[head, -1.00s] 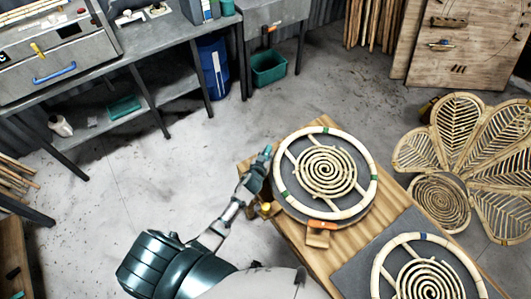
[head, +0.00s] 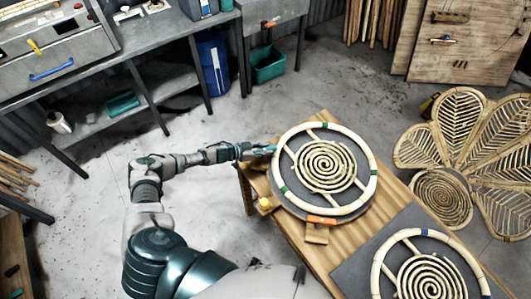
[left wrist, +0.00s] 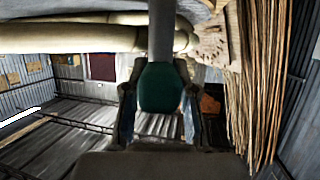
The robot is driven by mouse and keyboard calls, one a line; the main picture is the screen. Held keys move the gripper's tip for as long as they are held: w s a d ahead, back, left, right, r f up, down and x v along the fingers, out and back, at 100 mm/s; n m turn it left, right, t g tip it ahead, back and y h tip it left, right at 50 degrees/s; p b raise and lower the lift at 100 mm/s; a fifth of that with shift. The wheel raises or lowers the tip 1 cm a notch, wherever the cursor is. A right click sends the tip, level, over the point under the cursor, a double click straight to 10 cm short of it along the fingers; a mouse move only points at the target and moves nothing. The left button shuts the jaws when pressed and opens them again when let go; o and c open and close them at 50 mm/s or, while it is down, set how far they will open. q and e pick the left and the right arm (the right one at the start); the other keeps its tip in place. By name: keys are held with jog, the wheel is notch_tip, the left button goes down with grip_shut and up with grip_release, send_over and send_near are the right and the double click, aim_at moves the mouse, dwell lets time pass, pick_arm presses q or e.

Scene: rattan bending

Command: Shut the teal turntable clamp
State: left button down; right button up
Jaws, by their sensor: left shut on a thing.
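The round turntable (head: 349,212) carries a rattan ring (head: 373,170) with a coiled spiral (head: 325,166) inside. The teal clamp (head: 266,149) is at the ring's left edge, partly hidden by my gripper. My left gripper (head: 256,151) reaches it from the left. In the left wrist view, its fingers (left wrist: 159,112) are shut on the clamp's dark teal handle (left wrist: 161,88), one on each side. A grey bar runs from the handle towards the ring. I cannot tell how far the clamp is closed. My right gripper is not in view.
An orange clamp (head: 321,220) sits at the turntable's front edge, and a yellow knob (head: 265,204) at its left. A second ring (head: 377,262) lies on a grey board at the bench's near end. Rattan petals (head: 459,125) stand at the right. The floor left of the bench is clear.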

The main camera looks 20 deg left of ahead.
pick_arm(q)
jog(key=m+g+h+b, duration=0.2)
jog(key=m+b, duration=0.1)
jog(key=m+g+h+b, duration=0.1)
jog(key=g, duration=0.1)
jog(key=shift+w+a+f+b, duration=0.1)
jog(key=shift+a+f+b, duration=0.05)
jog(key=shift+f+b, duration=0.2)
jog(key=shift+r+m+g+h+b, duration=0.2)
jog(key=shift+m+g+h+b, duration=0.1)
jog(key=shift+m+g+b, duration=0.6)
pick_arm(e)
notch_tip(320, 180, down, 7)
pick_arm(q)
jog(key=shift+b, duration=0.4)
jog(key=shift+r+m+g, duration=0.15)
jog(key=shift+m+g, duration=0.25)
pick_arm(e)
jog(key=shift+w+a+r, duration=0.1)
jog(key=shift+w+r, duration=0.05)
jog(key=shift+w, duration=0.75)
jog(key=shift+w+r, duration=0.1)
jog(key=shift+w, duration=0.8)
pick_arm(q)
jog(key=c, duration=0.9)
grip_release()
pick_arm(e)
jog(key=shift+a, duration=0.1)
